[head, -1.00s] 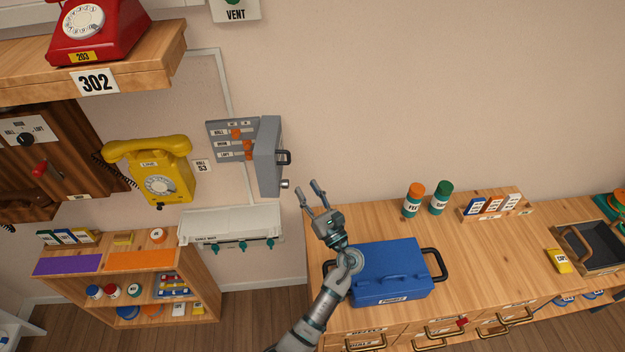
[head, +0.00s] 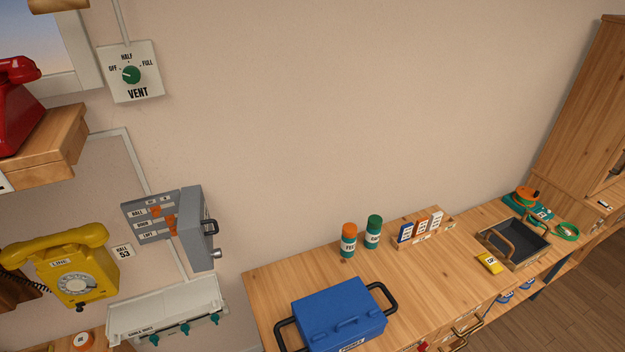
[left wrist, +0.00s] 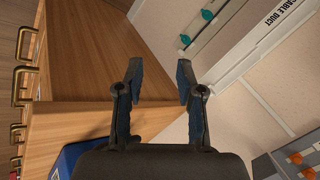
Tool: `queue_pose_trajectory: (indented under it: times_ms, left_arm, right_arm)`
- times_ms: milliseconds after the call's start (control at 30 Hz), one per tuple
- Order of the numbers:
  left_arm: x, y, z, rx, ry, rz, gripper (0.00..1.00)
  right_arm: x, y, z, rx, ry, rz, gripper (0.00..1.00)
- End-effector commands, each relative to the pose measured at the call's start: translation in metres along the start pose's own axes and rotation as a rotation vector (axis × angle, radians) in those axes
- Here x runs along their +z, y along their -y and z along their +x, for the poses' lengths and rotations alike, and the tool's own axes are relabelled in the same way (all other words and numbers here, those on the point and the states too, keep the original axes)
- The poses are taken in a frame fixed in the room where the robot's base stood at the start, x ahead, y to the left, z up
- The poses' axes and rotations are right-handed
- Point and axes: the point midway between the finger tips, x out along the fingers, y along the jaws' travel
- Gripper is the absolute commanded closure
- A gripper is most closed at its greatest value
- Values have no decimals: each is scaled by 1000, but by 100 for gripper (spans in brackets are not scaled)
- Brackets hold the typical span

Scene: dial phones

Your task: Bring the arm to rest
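My left gripper (left wrist: 160,85) shows in the left wrist view with its two fingers apart and nothing between them. Beyond the fingers are the edge of the wooden counter (left wrist: 90,60) and the pale wall. A corner of the blue case (left wrist: 68,160) shows at the lower left of that view, beside the gripper. Neither arm shows in the head view now. My right gripper is in neither view.
In the head view, the blue case (head: 342,312) stands on the counter (head: 420,270). The open grey switch box (head: 190,228), yellow phone (head: 65,270) and cable duct (head: 165,305) are at left. Two capped bottles (head: 348,242) and a dark tray (head: 515,240) stand further right.

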Motion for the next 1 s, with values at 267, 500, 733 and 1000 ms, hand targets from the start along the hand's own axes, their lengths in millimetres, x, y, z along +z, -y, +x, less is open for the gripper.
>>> queue_pose_trajectory:
  times_ms: [267,500,733,1000]
  left_arm:
    - [38,-53,-37,293,19,-299,63]
    - [48,-86,-13,385,58,-377,63]
    - [58,-117,46,394,82,-366,63]
    - [102,-180,137,410,128,-348,63]
  right_arm:
    - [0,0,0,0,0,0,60]
    - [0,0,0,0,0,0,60]
    - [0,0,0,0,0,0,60]
    - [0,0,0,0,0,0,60]
